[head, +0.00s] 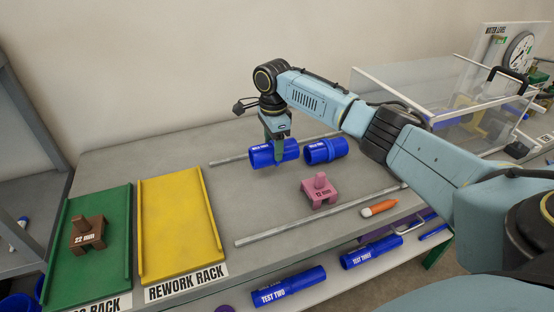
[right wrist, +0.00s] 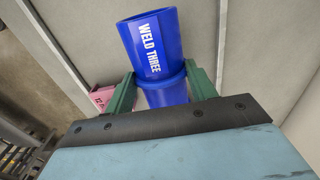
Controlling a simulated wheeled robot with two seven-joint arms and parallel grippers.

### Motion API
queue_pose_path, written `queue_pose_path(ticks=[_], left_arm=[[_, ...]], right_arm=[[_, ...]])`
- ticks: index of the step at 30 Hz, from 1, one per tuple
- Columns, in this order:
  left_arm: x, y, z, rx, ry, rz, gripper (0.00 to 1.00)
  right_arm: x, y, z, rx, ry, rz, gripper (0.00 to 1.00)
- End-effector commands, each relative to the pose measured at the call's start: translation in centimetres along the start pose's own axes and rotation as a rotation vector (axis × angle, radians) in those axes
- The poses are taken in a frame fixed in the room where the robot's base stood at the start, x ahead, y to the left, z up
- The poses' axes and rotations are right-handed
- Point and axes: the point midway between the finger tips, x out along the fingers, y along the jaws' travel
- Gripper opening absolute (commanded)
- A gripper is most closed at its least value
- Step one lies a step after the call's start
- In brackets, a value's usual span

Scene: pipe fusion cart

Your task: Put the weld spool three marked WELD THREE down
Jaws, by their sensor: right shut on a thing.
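The weld spool marked WELD THREE is a blue cylinder with a collar in the right wrist view (right wrist: 150,42). In the head view, the blue spool (head: 264,156) lies sideways at or just above the grey worktop (head: 230,205); I cannot tell whether it touches. My right gripper (head: 276,143) is above it, shut on its middle. In the wrist view, the green fingers of the gripper (right wrist: 163,88) are on either side of the spool. My left gripper is not in view.
A second blue spool (head: 325,151) lies close to the right. A pink 13 mm block (head: 319,191), an orange marker (head: 379,208) and metal rails (head: 310,217) are nearer. The yellow rework rack (head: 176,225) is empty. A green rack (head: 110,262) holds a brown 22 mm block (head: 88,234).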

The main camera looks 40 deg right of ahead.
Motion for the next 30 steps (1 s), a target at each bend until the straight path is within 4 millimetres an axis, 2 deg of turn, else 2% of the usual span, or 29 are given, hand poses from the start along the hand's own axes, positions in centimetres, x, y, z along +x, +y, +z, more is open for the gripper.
queue_pose_path(ticks=[6, 9, 21, 22, 27, 30], left_arm=[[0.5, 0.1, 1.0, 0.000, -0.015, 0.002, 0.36], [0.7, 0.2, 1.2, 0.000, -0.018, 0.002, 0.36], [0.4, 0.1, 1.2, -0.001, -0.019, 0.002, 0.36], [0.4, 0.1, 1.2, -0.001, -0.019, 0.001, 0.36], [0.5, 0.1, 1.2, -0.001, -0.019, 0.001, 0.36], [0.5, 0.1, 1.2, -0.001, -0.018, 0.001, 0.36]], right_arm=[[3.6, 0.1, 0.0, -0.002, 0.003, 0.003, 0.26], [4.6, 0.1, 0.0, -0.003, 0.001, 0.001, 0.26], [5.0, 0.1, 0.1, -0.004, 0.000, 0.001, 0.26], [5.0, 0.1, 0.1, -0.004, 0.000, 0.000, 0.57], [5.0, 0.1, 0.0, -0.004, 0.001, 0.000, 0.78], [5.0, 0.1, 0.0, -0.004, 0.001, 0.000, 0.78]])
